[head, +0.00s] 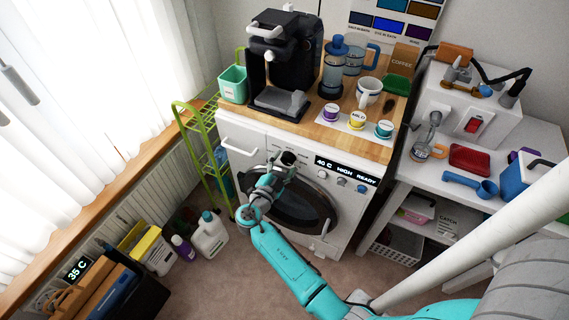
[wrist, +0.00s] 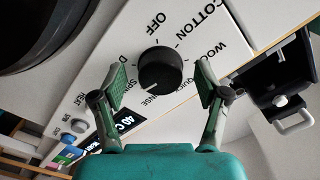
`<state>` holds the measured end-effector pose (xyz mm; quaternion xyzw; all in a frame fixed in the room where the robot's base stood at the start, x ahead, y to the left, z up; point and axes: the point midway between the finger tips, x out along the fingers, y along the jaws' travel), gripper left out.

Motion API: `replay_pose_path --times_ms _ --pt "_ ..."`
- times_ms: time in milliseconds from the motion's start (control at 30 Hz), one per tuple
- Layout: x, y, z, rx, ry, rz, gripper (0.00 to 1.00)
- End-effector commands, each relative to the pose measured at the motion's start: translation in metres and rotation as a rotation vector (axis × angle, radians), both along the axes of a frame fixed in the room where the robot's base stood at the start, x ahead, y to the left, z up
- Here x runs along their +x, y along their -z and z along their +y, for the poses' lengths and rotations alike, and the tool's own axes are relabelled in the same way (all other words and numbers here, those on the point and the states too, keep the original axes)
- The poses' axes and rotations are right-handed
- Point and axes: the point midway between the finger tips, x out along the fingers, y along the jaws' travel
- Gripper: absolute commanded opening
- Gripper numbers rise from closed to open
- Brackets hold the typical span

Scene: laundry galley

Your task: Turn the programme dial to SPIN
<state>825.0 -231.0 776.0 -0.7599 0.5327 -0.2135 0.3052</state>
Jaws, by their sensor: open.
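The programme dial (wrist: 160,68) is a round black knob on the white washing machine's (head: 240,135) front panel. OFF, COTTON, WOOL, QUICK, RINSE, SPIN and a label starting with D are printed around it. A small pale mark shows on its lower edge, near the RINSE and SPIN labels; I cannot tell exactly which it points to. My gripper (wrist: 161,72) is open, with one green-padded finger on each side of the dial and visible gaps between. In the head view my gripper (head: 287,158) is at the panel and hides the dial.
The display (head: 346,171) right of the dial reads 40 C HIGH READY, with smaller knobs (head: 342,181) below. The door (head: 305,205) is beneath. A detergent drawer handle (head: 238,146) is at left. A coffee machine (head: 283,62) and cups stand on the wooden top.

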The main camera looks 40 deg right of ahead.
Motion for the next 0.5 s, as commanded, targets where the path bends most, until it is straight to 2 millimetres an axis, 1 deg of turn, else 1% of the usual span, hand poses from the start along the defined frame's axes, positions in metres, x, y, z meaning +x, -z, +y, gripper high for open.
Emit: replay_pose_path --times_ms 167,300,500 --pt "-0.008 0.001 0.023 0.0 -0.005 0.001 0.74" --pt "-0.017 0.0 0.05 0.0 -0.006 0.001 0.74" --pt "-0.03 0.001 0.084 0.0 -0.005 0.001 0.74"
